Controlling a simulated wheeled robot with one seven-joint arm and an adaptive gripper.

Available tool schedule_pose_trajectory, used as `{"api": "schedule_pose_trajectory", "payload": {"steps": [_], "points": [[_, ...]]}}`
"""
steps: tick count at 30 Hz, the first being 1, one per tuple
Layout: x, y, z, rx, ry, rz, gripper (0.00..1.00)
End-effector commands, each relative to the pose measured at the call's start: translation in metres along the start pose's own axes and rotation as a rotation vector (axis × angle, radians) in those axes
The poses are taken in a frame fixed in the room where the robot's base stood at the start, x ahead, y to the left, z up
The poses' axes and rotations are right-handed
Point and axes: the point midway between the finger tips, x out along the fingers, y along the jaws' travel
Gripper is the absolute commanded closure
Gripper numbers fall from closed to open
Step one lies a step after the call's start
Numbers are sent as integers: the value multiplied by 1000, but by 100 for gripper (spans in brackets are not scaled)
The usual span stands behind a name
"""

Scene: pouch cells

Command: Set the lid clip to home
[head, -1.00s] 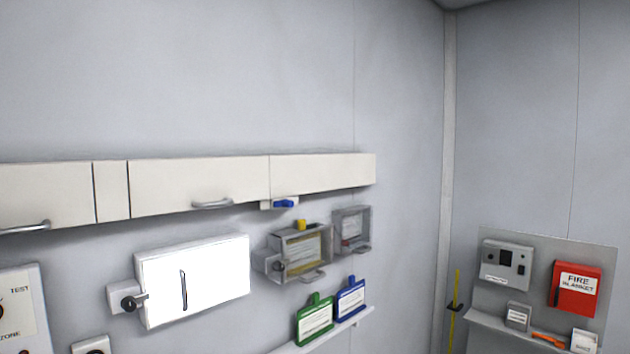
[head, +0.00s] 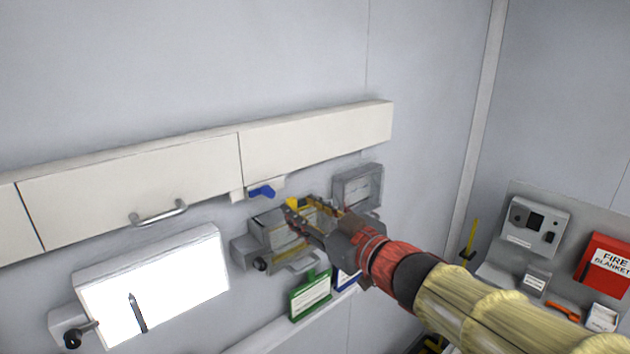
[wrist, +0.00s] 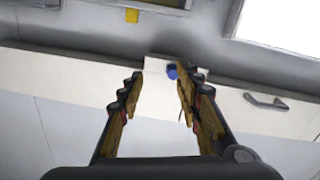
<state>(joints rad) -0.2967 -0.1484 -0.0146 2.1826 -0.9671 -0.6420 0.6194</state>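I cannot tell which part is the lid clip. A blue lever (head: 262,191) sits on a white plate under the wall cabinet, and shows in the wrist view (wrist: 172,72). A grey wall box (head: 262,228) below it has a black knob (head: 261,264) at its left and a yellow piece (wrist: 132,15) on top. My gripper (head: 306,203) is open and empty, in front of the box in the head view and hiding part of it. In the wrist view, the blue lever appears between my fingertips (wrist: 156,78), close to the right one; contact cannot be told.
A bright white panel (head: 155,285) with a black knob (head: 73,338) is at left. A wall cabinet (head: 315,140) overhangs the lever. A second grey box (head: 358,184) is beside my gripper. A green tag holder (head: 310,293) stands on a shelf below.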

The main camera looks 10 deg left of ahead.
Motion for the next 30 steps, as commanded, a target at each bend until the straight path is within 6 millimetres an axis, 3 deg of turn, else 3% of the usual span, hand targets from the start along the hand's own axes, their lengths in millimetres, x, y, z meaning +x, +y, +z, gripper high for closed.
{"api": "schedule_pose_trajectory", "payload": {"steps": [3, 8, 21, 30], "points": [[0, -12, -13, 38, 48, -44, 65], [10, -12, -15, 62, 51, -47, 65], [68, -14, -18, 60, 50, -45, 65], [77, -14, -18, 58, 51, -43, 65]]}}
